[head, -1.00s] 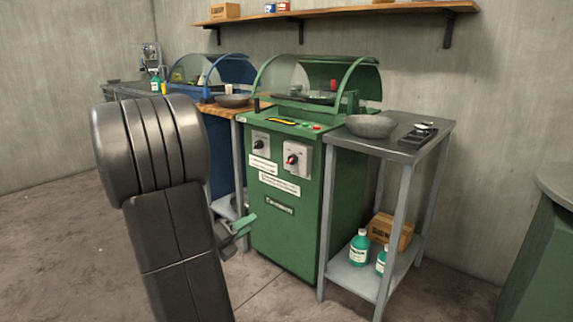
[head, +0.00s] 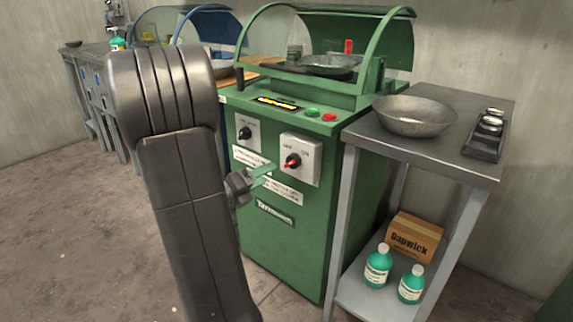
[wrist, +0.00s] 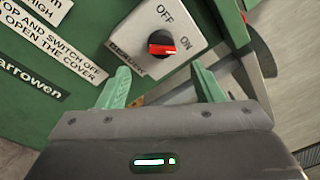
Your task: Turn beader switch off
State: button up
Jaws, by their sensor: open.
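The switch with a black and red knob (wrist: 162,45) sits on a light grey plate on the machine's green front. Its plate is marked OFF and ON. In the wrist view the red side of the knob lies toward ON; its exact angle is hard to tell. The knob also shows in the head view (head: 292,161). My gripper (wrist: 166,80) is open, with its two green fingers spread and nothing between them. The knob lies just beyond the fingertips, apart from them. In the head view my gripper (head: 262,174) is partly hidden behind my arm, just below and left of the knob.
A second black knob (head: 245,133) is left of the switch. Green and red buttons (head: 312,112) are on the top panel, below a clear-covered chamber with a metal bowl (head: 330,65). A metal side table (head: 450,158) with a bowl (head: 415,115) stands close on the right.

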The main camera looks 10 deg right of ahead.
aim_at(287, 164)
jog(key=b+x, duration=0.1)
jog(key=x, duration=0.7)
jog(key=shift+w+d, duration=0.15)
jog(key=shift+d, duration=0.25)
jog(key=shift+c, duration=0.2)
jog(key=c, duration=0.9)
